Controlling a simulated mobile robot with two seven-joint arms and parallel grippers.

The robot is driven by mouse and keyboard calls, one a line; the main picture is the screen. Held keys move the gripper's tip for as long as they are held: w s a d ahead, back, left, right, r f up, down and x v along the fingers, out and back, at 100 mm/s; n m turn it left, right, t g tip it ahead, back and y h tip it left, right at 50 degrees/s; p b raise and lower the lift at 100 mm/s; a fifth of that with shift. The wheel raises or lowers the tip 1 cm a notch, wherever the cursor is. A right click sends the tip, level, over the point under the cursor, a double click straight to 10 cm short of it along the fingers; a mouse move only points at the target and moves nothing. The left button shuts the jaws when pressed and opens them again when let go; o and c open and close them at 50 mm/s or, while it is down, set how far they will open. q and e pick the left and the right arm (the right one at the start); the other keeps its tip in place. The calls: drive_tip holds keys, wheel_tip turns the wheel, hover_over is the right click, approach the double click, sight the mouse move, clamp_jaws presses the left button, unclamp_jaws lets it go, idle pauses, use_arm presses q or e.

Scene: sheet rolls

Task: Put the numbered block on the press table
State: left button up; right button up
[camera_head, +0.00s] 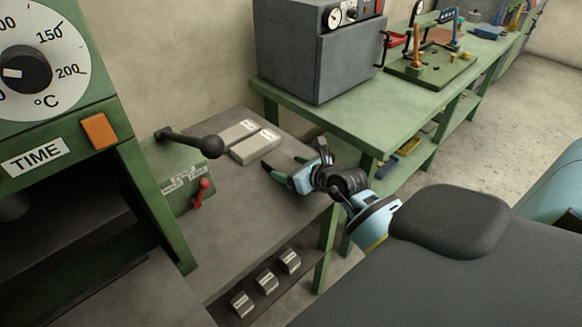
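Two flat pale blocks with small labels lie side by side on the grey press table (236,222): a rear block (236,134) and a front block (257,148). Three smaller labelled blocks sit on a lower shelf: a left one (242,304), a middle one (266,283) and a right one (290,262). I cannot read the labels. My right gripper (281,170) is over the table's right side, just right of the front block, its green-tipped fingers apart with nothing seen between them. My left gripper is out of view.
The green press (95,170) with its dial stands at left. A black-knobbed lever (190,141) and a red-handled switch (201,193) stick out over the table. A green bench (375,115) behind carries a grey cabinet (320,60). The table's front middle is clear.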

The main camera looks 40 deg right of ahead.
drive_tip(key=shift+o, duration=1.2)
drive_tip(key=shift+r, duration=0.15)
drive_tip(key=shift+s+r, duration=0.1)
drive_tip(key=shift+s, duration=0.1)
drive_tip(key=v, duration=1)
drive_tip(key=shift+s+d, duration=0.1)
drive_tip(key=shift+s, duration=0.2)
drive_tip(key=shift+s+r, duration=0.25)
drive_tip(key=shift+s, duration=0.15)
